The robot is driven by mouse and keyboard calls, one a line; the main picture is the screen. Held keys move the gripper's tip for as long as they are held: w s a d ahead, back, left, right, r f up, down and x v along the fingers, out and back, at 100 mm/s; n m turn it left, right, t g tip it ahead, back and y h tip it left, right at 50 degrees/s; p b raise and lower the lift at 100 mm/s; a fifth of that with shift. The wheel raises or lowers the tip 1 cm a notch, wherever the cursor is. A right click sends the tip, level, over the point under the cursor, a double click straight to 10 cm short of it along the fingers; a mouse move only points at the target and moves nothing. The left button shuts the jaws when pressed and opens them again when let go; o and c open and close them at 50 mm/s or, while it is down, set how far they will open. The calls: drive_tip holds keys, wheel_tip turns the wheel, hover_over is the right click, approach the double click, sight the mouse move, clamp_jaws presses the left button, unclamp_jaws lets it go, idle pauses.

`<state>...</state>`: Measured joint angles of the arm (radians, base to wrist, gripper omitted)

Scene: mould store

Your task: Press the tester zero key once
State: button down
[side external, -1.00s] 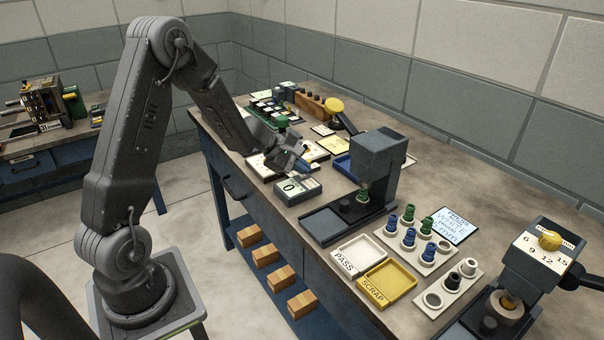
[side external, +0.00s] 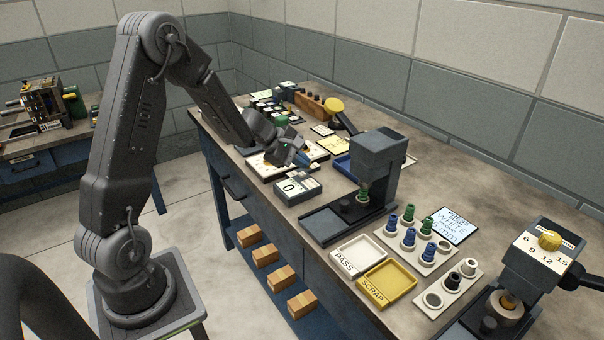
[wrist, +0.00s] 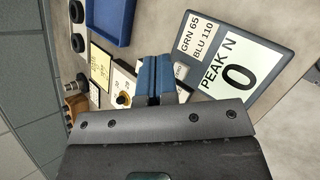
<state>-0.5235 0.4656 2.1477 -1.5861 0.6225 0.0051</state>
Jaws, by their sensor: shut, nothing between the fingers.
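The tester readout (side external: 298,187) is a dark grey box on the bench with a pale display showing 0. In the wrist view the readout (wrist: 237,76) reads "PEAK N 0" beside a label "GRN 65 BLU 110". My gripper (side external: 303,159) is above the bench just behind the readout, its blue-tipped fingers shut and empty. In the wrist view the gripper's fingers (wrist: 156,78) cover part of the box's near edge, where a small label is partly hidden.
The PASS tray (side external: 337,268) and yellow SCRAP tray (side external: 403,281) lie in front of the press. A white rack (side external: 435,262) holds blue and green plugs. A dial unit (side external: 540,252) stands at right. A blue tray (wrist: 108,18) lies beyond the gripper.

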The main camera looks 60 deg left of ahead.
sight(301, 174)
drive_tip(key=shift+r, duration=2.4)
drive_tip(key=s+d+r+m+g, duration=0.1)
drive_tip(key=s+d+r+m, duration=0.45)
drive_tip(key=d, duration=0.25)
drive_tip(key=s+d+r+m+g, duration=0.2)
drive_tip(key=s+d+r+m, duration=0.2)
drive_tip(key=d+m, duration=0.4)
drive_tip(key=s+d+m+y, duration=0.2)
drive_tip(key=s+m, duration=0.2)
drive_tip(key=s, duration=0.4)
drive_tip(key=s+d+r+m+y, duration=0.1)
drive_tip(key=s+m, duration=0.3)
drive_tip(key=s, duration=0.3)
drive_tip(key=shift+s+d+r+m+y, duration=0.15)
drive_tip(key=shift+s+d+m+y, duration=0.2)
drive_tip(key=shift+y, duration=0.05)
